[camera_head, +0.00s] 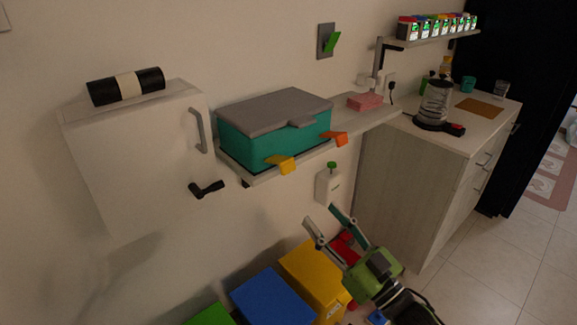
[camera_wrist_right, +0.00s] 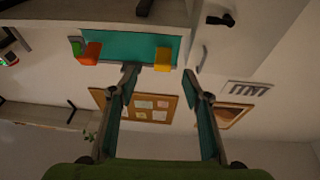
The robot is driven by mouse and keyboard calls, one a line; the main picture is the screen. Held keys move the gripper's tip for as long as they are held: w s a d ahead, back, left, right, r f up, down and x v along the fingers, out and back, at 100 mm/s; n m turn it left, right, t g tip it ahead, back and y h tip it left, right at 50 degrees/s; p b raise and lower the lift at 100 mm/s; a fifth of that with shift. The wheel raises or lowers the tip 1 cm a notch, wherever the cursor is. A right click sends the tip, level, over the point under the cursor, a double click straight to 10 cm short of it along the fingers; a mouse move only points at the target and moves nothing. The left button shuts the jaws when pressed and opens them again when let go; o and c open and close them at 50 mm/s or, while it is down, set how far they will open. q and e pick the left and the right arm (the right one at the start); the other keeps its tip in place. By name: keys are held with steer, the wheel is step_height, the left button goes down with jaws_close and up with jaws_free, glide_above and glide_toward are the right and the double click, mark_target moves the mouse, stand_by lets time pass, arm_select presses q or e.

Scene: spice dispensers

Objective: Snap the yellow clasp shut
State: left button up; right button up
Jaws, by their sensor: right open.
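A teal box (camera_head: 243,149) with a grey lid (camera_head: 275,108) sits on a wall shelf, its lid down. The yellow clasp (camera_head: 283,165) juts outward from the lower front of the box, apart from the lid. An orange clasp (camera_head: 334,138) juts out to its right. My right gripper (camera_head: 322,214) is open and empty, below and in front of the shelf. In the right wrist view, the yellow clasp (camera_wrist_right: 163,58) appears between and beyond the open fingertips (camera_wrist_right: 160,80); the orange clasp (camera_wrist_right: 89,54) is to the left. My left gripper is out of view.
A white cabinet (camera_head: 140,165) with a black crank (camera_head: 206,189) hangs left of the shelf. A pink block (camera_head: 365,101) lies on the shelf's right part. A white bottle (camera_head: 328,186) is on the wall below. Yellow (camera_head: 312,270) and blue (camera_head: 270,297) boxes stand below.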

mark_target(290, 168)
steer(key=shift+n+y, duration=0.5)
steer(key=shift+y, duration=0.3)
steer(key=p+x, duration=0.1)
steer(key=x, duration=0.3)
steer(key=r+p+x, duration=0.1)
steer(key=x, duration=0.4)
steer(key=r+x, duration=0.1)
steer(key=x, duration=0.4)
steer(key=shift+s+d+r+p, duration=0.25)
steer(key=shift+r+p, duration=0.05)
steer(key=shift+p, duration=0.1)
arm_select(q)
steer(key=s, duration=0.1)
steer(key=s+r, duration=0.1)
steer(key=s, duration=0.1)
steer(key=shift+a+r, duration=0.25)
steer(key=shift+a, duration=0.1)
